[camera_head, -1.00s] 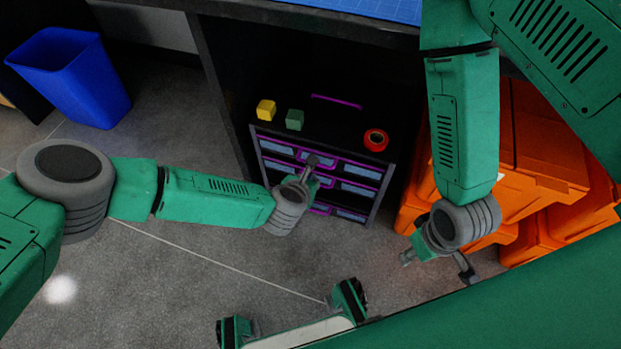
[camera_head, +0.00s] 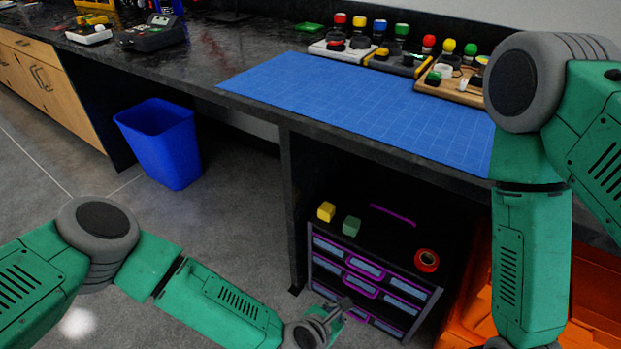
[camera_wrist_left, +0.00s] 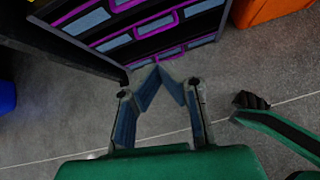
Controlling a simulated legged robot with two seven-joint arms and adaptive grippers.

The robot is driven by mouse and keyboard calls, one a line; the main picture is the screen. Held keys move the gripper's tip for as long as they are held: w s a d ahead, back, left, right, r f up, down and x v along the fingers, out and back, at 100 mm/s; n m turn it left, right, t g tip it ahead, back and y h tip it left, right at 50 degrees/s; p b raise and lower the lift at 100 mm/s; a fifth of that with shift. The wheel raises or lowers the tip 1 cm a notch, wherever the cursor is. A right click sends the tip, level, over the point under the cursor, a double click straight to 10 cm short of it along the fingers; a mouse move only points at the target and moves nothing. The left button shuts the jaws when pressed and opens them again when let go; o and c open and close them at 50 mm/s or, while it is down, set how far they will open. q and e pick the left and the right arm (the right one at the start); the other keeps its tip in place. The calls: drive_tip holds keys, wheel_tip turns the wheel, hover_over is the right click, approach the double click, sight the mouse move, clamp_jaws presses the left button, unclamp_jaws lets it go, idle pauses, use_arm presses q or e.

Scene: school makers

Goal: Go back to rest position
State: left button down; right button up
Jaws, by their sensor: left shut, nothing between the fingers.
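My left gripper (camera_head: 335,312) is in front of the drawer cabinet, low in the head view. In the left wrist view its fingers (camera_wrist_left: 162,78) come together at the tips, with nothing held between them. The small drawer cabinet (camera_head: 322,268) has purple-edged drawers, and the fingers point toward it. Its drawers look shut, though my left gripper covers part of the lower ones. My right arm (camera_head: 532,262) hangs down at the right. Its gripper is below the picture edge and hidden.
A yellow cube (camera_head: 326,211), a green cube (camera_head: 351,225) and a red tape roll (camera_head: 426,260) sit on the cabinet, under the workbench. A blue mat (camera_head: 350,108) covers the benchtop. A blue bin (camera_head: 165,145) and orange crates (camera_head: 473,318) flank the cabinet. Floor at left is clear.

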use_arm(q)
drive_tip(key=s+a+r+m+g+y+p, duration=0.2)
drive_tip(key=s+a+r+m, duration=0.3)
drive_tip(key=a+m, duration=0.4)
drive_tip(key=s+a+r+m+g+y+p, duration=0.2)
drive_tip(key=s+a+r+m+p, duration=0.2)
drive_tip(key=a, duration=1)
drive_tip(key=s+a+r+m+g+y+p, duration=0.2)
drive_tip(key=s+a+r+m+p, duration=0.2)
drive_tip(key=s+a+m, duration=0.5)
drive_tip(key=a+r+m, duration=0.2)
drive_tip(key=a+m, duration=0.1)
drive_tip(key=m, duration=0.2)
drive_tip(key=shift+s+a+r+g, duration=0.3)
drive_tip(key=shift+s+g, duration=0.05)
drive_tip(key=shift+g, duration=0.05)
drive_tip(key=shift+w+a, duration=0.1)
drive_tip(key=shift+a, duration=0.05)
